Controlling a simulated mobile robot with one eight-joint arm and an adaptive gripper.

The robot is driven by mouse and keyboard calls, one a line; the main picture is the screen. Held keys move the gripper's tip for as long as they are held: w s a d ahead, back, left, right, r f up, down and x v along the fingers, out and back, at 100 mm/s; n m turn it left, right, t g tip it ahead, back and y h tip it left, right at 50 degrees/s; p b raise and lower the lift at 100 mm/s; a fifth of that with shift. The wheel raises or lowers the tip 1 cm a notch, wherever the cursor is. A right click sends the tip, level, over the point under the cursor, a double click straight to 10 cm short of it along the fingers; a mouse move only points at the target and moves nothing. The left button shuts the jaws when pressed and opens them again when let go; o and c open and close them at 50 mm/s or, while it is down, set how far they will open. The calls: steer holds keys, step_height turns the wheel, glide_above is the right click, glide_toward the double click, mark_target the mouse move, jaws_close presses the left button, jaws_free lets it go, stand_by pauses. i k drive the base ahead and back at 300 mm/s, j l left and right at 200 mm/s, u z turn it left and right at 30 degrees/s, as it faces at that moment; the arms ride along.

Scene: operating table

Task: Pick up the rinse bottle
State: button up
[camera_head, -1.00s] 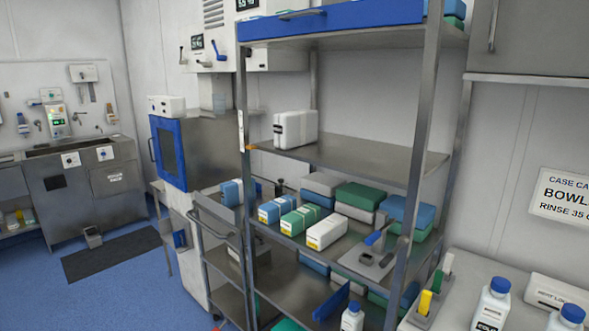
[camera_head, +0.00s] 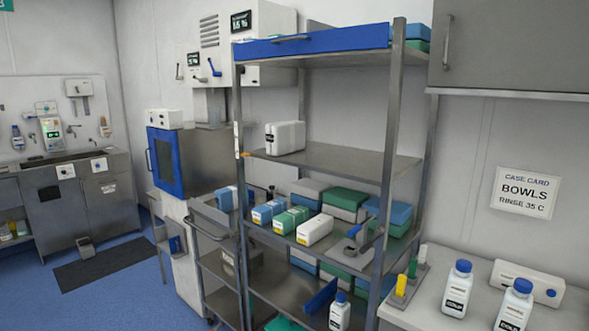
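Two white bottles with blue caps and dark labels stand upright on the counter at the lower right; one bottle (camera_head: 457,290) is nearer the rack and the other bottle (camera_head: 515,306) is further right, cut by the lower edge. A third similar bottle (camera_head: 340,314) stands low on the metal rack. The label text is too small to read, so I cannot tell which is the rinse bottle. My gripper is not in view.
A metal rack (camera_head: 395,130) holds boxes on several shelves. A white device (camera_head: 527,283) lies behind the counter bottles. A "BOWLS, RINSE 35 C" card (camera_head: 525,192) hangs on the wall. A stand with yellow and green pieces (camera_head: 408,283) is at the counter's left end. Blue floor is open at left.

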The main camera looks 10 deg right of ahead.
mark_target(459, 285)
steer(key=i+l+z, duration=0.15)
steer(key=l, duration=0.25)
steer(key=i+l+z, duration=0.15)
steer(key=l, duration=0.25)
steer(key=i+l+z, duration=0.15)
steer(key=l, duration=0.2)
